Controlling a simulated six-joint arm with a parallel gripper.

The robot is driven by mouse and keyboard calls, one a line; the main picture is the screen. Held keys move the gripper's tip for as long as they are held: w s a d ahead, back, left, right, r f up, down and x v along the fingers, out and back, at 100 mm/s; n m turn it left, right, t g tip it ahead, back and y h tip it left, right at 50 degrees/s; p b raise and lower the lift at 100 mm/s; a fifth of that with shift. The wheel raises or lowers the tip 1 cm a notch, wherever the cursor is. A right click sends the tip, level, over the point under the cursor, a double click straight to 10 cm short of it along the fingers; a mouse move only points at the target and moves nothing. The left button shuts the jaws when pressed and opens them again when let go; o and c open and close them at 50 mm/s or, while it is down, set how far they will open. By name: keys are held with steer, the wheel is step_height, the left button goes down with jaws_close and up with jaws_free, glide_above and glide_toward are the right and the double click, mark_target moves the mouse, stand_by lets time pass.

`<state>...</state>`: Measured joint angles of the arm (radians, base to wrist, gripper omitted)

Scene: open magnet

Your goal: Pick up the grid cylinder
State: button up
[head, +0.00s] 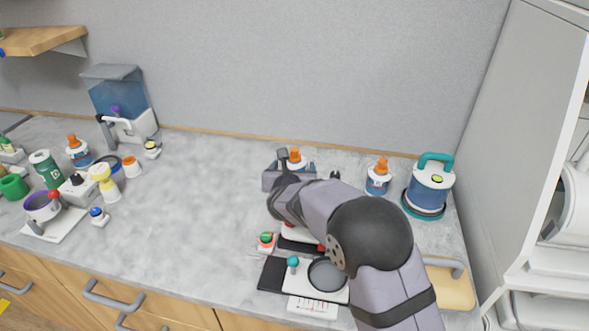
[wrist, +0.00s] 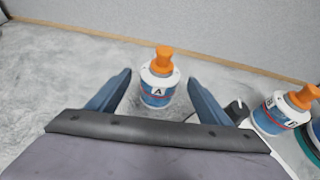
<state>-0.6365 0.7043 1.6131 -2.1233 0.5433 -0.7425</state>
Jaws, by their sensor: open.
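No object plainly marked as a grid cylinder stands out. A white and blue bottle with an orange cap and a letter A (wrist: 158,84) stands upright between and beyond my fingers in the wrist view. In the head view its orange cap (head: 295,155) shows above my gripper, and its lower body is mostly hidden. My gripper (wrist: 161,78) is open and empty, with one blue finger on each side of the bottle. It also shows in the head view (head: 290,170), low over the back of the counter. A similar bottle (head: 378,178) stands to the right, also in the wrist view (wrist: 284,108).
A teal-handled blue container (head: 430,187) stands at the right, near a tall grey cabinet (head: 520,120). Cups, bottles and a dispenser (head: 120,103) crowd the left. The counter's middle (head: 195,215) is clear.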

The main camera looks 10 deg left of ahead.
steer(key=shift+p+x, duration=1.35)
steer(key=shift+x, duration=1.25)
steer(key=shift+s+f, duration=0.1)
steer(key=c, duration=1.3)
steer(key=shift+o, duration=0.2)
step_height(320, 180, up, 10)
steer(key=shift+r, duration=0.15)
